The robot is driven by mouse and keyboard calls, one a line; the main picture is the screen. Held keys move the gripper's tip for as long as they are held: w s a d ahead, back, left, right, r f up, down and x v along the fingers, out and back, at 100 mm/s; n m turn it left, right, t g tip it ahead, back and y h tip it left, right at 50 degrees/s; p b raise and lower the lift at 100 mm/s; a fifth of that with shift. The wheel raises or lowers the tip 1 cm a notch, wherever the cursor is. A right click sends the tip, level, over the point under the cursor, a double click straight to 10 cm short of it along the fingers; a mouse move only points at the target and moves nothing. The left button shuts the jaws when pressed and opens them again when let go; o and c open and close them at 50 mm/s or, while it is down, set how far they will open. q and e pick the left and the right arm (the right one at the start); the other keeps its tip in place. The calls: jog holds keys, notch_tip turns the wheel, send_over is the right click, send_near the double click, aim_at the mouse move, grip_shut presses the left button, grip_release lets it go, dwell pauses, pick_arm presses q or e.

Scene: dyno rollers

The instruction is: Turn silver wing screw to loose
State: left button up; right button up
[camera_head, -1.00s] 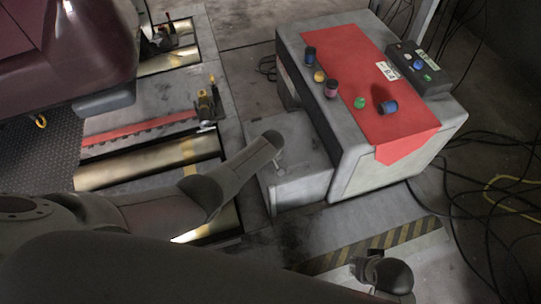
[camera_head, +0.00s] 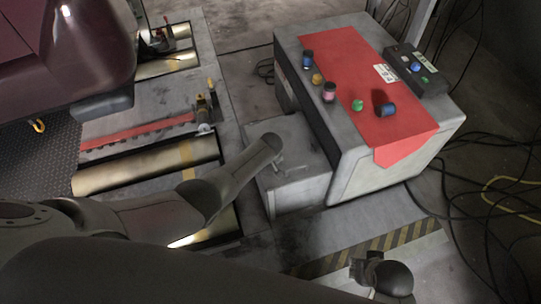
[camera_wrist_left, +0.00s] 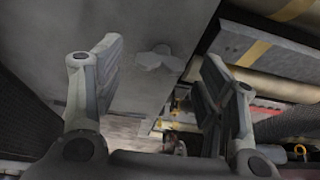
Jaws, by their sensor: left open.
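The silver wing screw (camera_wrist_left: 160,59) lies between my left fingers in the left wrist view, on a grey surface. My left gripper (camera_wrist_left: 159,56) is open, with one finger to each side of it. The fingers look apart from the screw, and the remaining distance is hard to judge. In the head view, a small silver piece (camera_head: 289,168) that looks like the screw shows on top of the low grey box (camera_head: 296,193), beside the end of my left arm. My right gripper (camera_head: 362,269) is at the bottom right, dark and partly hidden; its jaws are unclear.
A grey cabinet (camera_head: 386,160) with a red top panel (camera_head: 345,62), several coloured knobs and a black button box (camera_head: 417,68) stands right of the low box. Metal rollers (camera_head: 140,166) lie to the left under a maroon vehicle (camera_head: 60,45). Black cables cover the right floor.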

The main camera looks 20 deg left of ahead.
pick_arm(q)
jog(key=v, duration=1.2)
jog(key=shift+a+r, duration=0.1)
dwell(0.5)
